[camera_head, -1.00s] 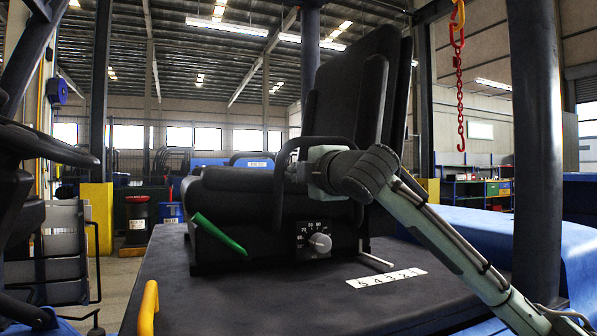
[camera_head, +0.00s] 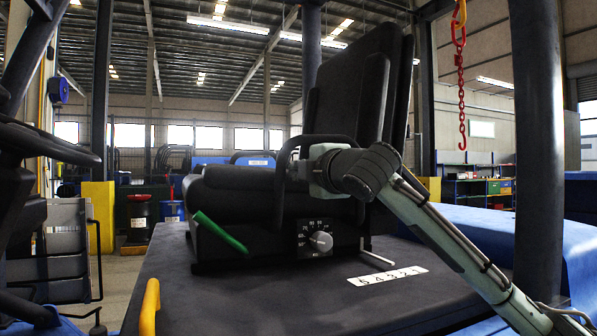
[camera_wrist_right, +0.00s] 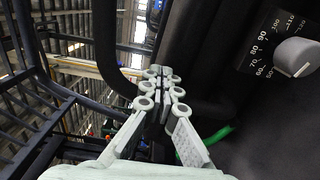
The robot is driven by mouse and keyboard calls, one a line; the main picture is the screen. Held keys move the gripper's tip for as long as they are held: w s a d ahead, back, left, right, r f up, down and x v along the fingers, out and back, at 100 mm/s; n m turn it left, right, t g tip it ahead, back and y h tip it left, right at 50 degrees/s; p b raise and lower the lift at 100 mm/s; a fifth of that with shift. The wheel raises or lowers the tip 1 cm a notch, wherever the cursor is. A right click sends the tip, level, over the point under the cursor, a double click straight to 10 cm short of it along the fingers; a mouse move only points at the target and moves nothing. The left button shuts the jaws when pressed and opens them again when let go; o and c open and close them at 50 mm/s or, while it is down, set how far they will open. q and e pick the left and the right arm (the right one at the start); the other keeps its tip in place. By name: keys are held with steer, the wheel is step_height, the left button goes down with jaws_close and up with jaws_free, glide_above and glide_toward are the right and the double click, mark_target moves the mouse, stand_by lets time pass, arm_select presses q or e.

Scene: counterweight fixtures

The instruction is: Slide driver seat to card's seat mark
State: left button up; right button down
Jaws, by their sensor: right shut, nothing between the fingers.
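The black driver seat (camera_head: 240,190) stands on a dark deck (camera_head: 225,300), its backrest (camera_head: 345,100) upright at the right. A green lever (camera_head: 220,232) sticks out low at its front; it also shows in the wrist view (camera_wrist_right: 190,148). A white pointer (camera_head: 377,256) at the seat's base ends near a numbered strip (camera_head: 388,277) on the deck. My right gripper (camera_head: 297,170) is shut and empty at the dark armrest loop (camera_head: 280,200); its fingers also show in the wrist view (camera_wrist_right: 162,75). I cannot tell whether they touch the loop. My left gripper is out of view. No card is recognisable.
A dial knob (camera_head: 321,241) with numbers sits on the seat's side, below my right gripper. A yellow handle (camera_head: 150,306) stands at the deck's front left. A steering wheel (camera_head: 50,147) is at far left. A dark post (camera_head: 538,150) rises at right, with a red chain (camera_head: 461,90) nearby.

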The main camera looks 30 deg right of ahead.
steer(key=shift+a, duration=0.15)
steer(key=shift+a, duration=0.5)
steer(key=shift+a, duration=0.2)
